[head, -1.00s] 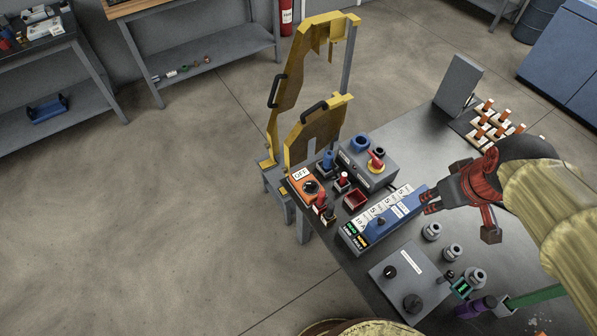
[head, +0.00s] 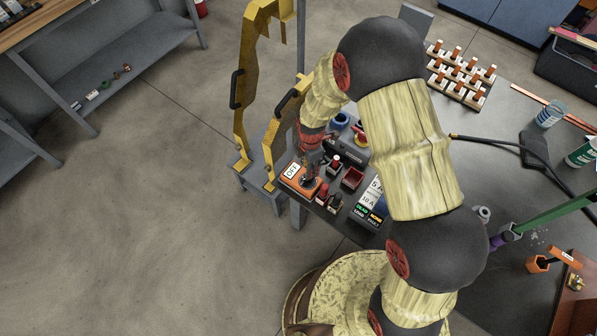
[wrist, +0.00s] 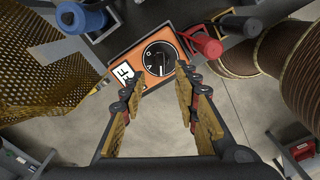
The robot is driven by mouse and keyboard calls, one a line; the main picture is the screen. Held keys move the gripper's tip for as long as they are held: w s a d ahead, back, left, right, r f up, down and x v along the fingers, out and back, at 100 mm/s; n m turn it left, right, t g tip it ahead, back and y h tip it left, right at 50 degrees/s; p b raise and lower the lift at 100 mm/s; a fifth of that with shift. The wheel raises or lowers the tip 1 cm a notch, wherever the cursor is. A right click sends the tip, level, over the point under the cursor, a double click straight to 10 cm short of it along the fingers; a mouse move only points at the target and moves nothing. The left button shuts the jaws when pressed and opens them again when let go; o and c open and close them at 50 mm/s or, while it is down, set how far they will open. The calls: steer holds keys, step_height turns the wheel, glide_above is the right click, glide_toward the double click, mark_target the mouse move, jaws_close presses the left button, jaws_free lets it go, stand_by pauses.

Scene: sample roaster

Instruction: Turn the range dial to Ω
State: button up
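The orange meter (head: 287,182) lies at the near left corner of the bench, its white display (head: 291,171) reading OFF. In the wrist view the meter (wrist: 178,75) shows its round black range dial (wrist: 159,60) with a white mark and small letters around it, too small to read surely. My gripper (head: 310,176) points down over the meter and hides most of the dial in the head view. In the wrist view my gripper (wrist: 163,78) is open and empty, its two fingers spread on either side of the dial's near edge. Contact with the dial cannot be told.
A yellow guard (head: 270,150) rises at the bench's left.

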step_height(320, 180, down, 8)
steer(key=shift+r+b, duration=0.2)
steer(key=shift+b, duration=0.5)
steer(key=c, duration=0.4)
steer(key=shift+d, duration=0.1)
steer(key=c, duration=0.3)
jaws_close()
